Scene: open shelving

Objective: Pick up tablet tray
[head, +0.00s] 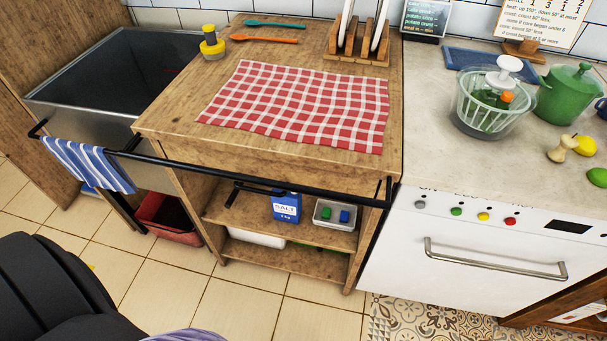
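The tablet tray (322,222), a small pale metal tray, sits on the upper open shelf under the wooden counter, at the shelf's right end. A blue tablet (344,216) and a green tablet (326,212) lie in it. The black rail crosses in front of the shelf just above the tray. Neither of my grippers shows in the head view.
A blue salt box (286,206) stands left of the tray, and a dark long-handled item (240,190) lies farther left. A white container (255,238) is on the lower shelf. The black rail (290,191) runs along the counter front. Tiled floor before the shelves is clear.

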